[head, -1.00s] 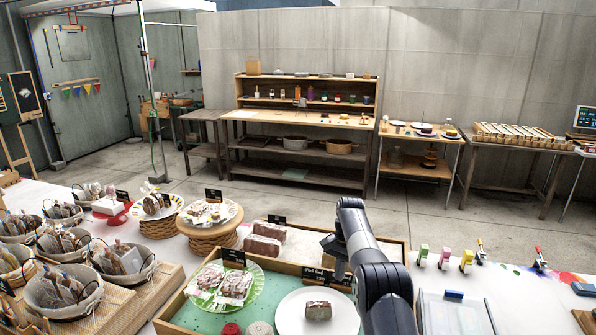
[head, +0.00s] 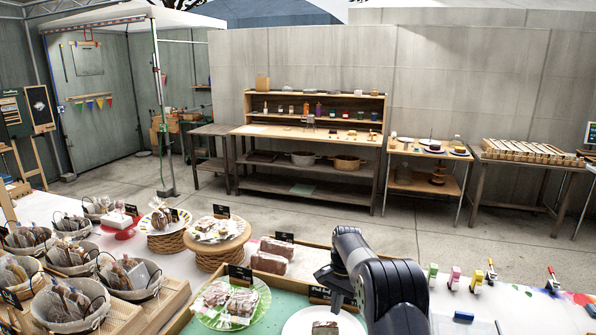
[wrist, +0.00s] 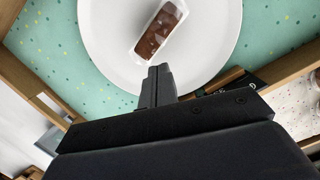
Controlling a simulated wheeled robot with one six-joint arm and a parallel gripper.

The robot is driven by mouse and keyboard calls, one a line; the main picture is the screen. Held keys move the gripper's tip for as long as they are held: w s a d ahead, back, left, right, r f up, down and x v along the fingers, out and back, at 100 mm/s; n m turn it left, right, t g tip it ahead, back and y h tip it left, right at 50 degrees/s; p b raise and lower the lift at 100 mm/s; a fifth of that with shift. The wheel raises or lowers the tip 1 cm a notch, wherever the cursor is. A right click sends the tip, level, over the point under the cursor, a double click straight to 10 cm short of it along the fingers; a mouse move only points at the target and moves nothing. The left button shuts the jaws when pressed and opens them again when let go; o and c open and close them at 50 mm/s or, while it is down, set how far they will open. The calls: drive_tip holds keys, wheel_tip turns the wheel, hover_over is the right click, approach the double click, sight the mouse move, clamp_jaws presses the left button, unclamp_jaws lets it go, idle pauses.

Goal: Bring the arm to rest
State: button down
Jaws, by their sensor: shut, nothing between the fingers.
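My gripper (wrist: 158,86) is shut and empty in the wrist view. Its fingertips are over a white plate (wrist: 215,62), just short of a wrapped brown loaf slice (wrist: 160,31) that lies on the plate. In the head view my arm reaches in from the bottom edge, and its gripper end (head: 326,276) is above the wooden tray. The plate (head: 296,322) and slice (head: 325,328) also show there, cut by the bottom edge.
The tray's green mat (head: 262,308) also holds a green plate (head: 258,312) of wrapped slices. Several baskets (head: 72,305) fill the left of the table. A round stand (head: 205,258) and wrapped loaves (head: 272,258) are behind. Small coloured clips (head: 454,275) stand at right.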

sight(325, 327)
drive_tip(key=shift+s+a+p, duration=0.2)
drive_tip(key=shift+s+a, duration=0.55)
drive_tip(key=shift+s, duration=0.25)
drive_tip(key=shift+s+a+p, duration=0.2)
drive_tip(key=shift+s+a, duration=0.5)
drive_tip(key=shift+s, duration=0.25)
